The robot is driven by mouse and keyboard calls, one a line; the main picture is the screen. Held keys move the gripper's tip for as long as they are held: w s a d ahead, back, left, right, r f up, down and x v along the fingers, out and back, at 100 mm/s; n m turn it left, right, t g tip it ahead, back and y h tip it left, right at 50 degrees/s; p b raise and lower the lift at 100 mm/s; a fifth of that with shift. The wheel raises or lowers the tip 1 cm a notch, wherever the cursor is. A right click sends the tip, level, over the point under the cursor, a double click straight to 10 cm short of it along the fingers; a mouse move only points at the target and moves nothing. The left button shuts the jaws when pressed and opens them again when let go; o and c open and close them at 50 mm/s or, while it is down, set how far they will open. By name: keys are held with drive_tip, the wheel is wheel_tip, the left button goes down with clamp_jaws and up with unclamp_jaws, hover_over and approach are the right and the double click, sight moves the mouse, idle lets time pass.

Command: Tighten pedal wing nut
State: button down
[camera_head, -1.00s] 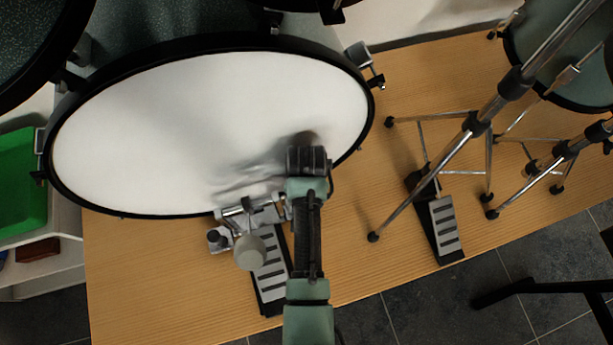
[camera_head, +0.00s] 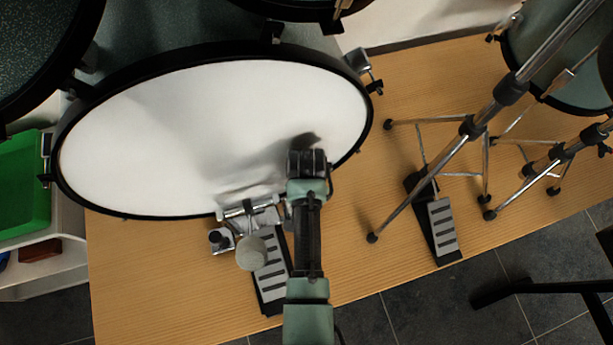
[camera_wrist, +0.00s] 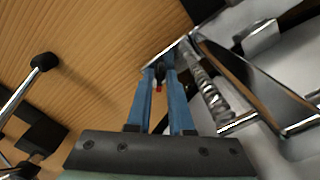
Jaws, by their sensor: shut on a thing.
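The bass drum pedal has a grey footboard (camera_head: 271,275), a round pale beater (camera_head: 251,254) and a chrome frame (camera_head: 248,210) at the lower rim of the drum. In the wrist view its coiled spring (camera_wrist: 209,96) and chrome frame lie just right of my gripper (camera_wrist: 162,73). The two blue fingers close in on a small dark piece (camera_wrist: 160,70) beside the frame, which appears to be the wing nut; its wings are mostly hidden between the tips. A tiny red spot shows just below it. In the head view my arm covers the fingers and nut.
The bass drum's white head (camera_head: 200,130) stands directly behind the pedal. A second pedal (camera_head: 441,225) and chrome stand legs (camera_head: 420,196) are to the right on the wooden platform (camera_head: 345,260). A green bin (camera_head: 22,180) is at the left.

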drive_tip(key=m+p, duration=0.2)
drive_tip(key=m, duration=0.2)
drive_tip(key=shift+r+m, duration=0.15)
drive_tip(key=shift+m, duration=0.15)
drive_tip(key=shift+w+m+p, duration=0.1)
drive_tip(key=shift+m+p, duration=0.85)
drive_tip(key=shift+m, duration=1.25)
drive_tip(key=c, duration=0.8)
unclamp_jaws()
wheel_tip(320, 180, up, 13)
drive_tip(key=p, duration=0.1)
drive_tip(key=shift+p, duration=0.3)
drive_tip(key=shift+f, duration=0.2)
